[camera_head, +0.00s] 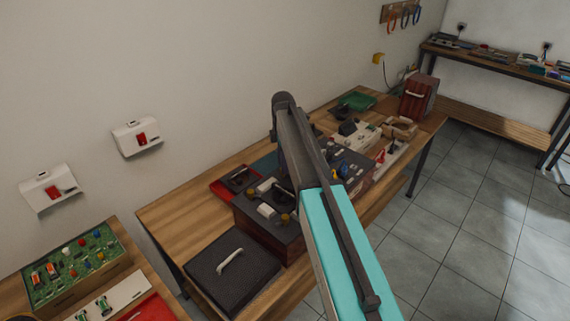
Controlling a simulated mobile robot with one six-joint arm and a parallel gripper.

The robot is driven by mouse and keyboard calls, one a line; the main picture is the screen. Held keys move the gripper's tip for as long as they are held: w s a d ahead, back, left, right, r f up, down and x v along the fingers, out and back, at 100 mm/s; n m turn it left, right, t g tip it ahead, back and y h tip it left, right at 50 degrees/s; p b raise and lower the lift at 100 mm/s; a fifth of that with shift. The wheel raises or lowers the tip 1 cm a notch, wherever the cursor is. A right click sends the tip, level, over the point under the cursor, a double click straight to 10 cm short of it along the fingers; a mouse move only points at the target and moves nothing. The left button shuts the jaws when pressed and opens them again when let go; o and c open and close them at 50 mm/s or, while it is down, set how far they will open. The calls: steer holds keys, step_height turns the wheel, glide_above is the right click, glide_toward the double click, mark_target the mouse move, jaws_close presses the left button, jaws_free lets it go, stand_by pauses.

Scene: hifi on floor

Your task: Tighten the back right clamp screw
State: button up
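A dark box-like unit (262,229) stands on the wooden workbench (178,219), partly covered by my arm. My turquoise and dark grey arm crosses the middle of the view. My gripper cannot be made out.
A black lidded case (233,263) with a pale handle lies at the bench's front left. A red tray (234,184) sits behind the unit. A dark red toolbox (418,98) stands at the far end. A green circuit panel (77,266) is at lower left. Tiled floor at right is clear.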

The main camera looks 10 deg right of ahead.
steer(key=shift+f, duration=0.9)
steer(key=c, duration=0.9)
steer(key=shift+d, duration=0.35)
jaws_close()
steer(key=shift+a, duration=0.25)
